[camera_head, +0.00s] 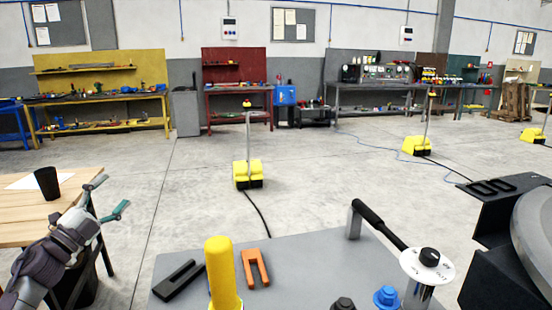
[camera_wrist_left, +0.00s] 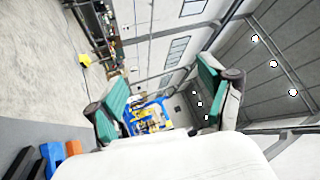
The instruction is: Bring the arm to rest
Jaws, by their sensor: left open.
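My left arm comes in at the lower left of the head view, beside the wooden table (camera_head: 62,173). Its gripper (camera_head: 108,197) is open and empty, with teal finger pads spread apart, left of the grey bench (camera_head: 310,262). In the left wrist view the open fingers (camera_wrist_left: 162,98) have nothing between them but the distant hall. My right gripper is not in view. The tilting positioner, a round grey plate (camera_head: 535,235) on a black bracket (camera_head: 490,212), is partly visible at the right edge.
The bench holds a yellow cylinder (camera_head: 221,272), an orange fork piece (camera_head: 256,268), a black slotted bar (camera_head: 179,281), a black-handled lever (camera_head: 378,224), a dial (camera_head: 427,262) and a blue knob (camera_head: 386,296). A black cup (camera_head: 47,183) stands on the wooden table. Open floor lies beyond.

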